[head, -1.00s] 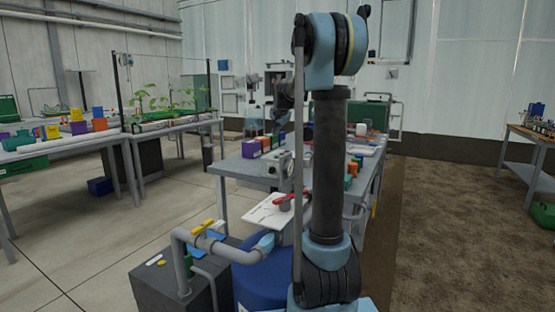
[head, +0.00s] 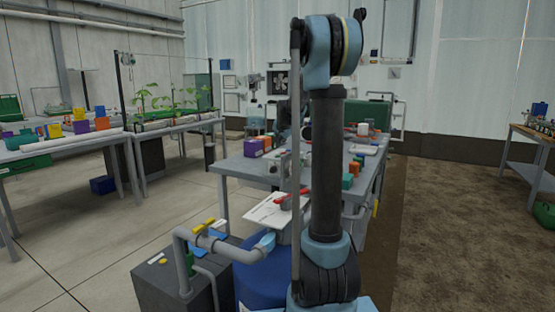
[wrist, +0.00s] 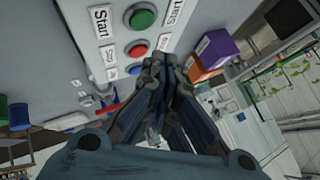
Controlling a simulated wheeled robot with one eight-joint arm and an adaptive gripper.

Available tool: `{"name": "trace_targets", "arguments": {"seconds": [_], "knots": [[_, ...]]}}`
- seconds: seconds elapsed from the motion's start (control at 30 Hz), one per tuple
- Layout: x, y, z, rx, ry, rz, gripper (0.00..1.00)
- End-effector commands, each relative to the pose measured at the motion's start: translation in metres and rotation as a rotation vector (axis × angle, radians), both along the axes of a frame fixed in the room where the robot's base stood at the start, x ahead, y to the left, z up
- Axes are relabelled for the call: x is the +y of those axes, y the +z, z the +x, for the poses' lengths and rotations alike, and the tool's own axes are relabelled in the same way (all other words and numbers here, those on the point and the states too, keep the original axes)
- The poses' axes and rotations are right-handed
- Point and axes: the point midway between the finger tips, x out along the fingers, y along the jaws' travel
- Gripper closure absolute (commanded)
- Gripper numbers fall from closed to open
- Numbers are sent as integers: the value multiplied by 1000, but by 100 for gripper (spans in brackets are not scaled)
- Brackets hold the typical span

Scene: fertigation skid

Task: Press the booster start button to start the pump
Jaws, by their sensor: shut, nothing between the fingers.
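In the wrist view a light grey control panel (wrist: 116,37) fills the top. It carries a round green button (wrist: 140,17) beside a label reading "Start". A red button (wrist: 135,51) sits below it beside a smaller label that looks like "Stop", and another small button (wrist: 135,70) sits lower. I cannot tell the gap to the panel. In the head view my arm hides the gripper.
A purple box (wrist: 207,47) and an orange box (wrist: 203,73) stand right of the panel in the wrist view. In the head view a grey bench (head: 229,170) stands beyond a blue drum (head: 262,283) and a pipe with a yellow-handled valve (head: 205,227).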

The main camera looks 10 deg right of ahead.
Motion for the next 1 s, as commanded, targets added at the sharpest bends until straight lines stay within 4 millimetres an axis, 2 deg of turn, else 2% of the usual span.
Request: {"name": "trace_targets", "arguments": {"seconds": [0.1, 0.33, 1.0], "knots": [[0, -12, 1, 0, 0, 0, 100], [0, -24, 0, 0, 0, 0, 100], [1, -26, 0, 0, 2, 0, 100]]}}
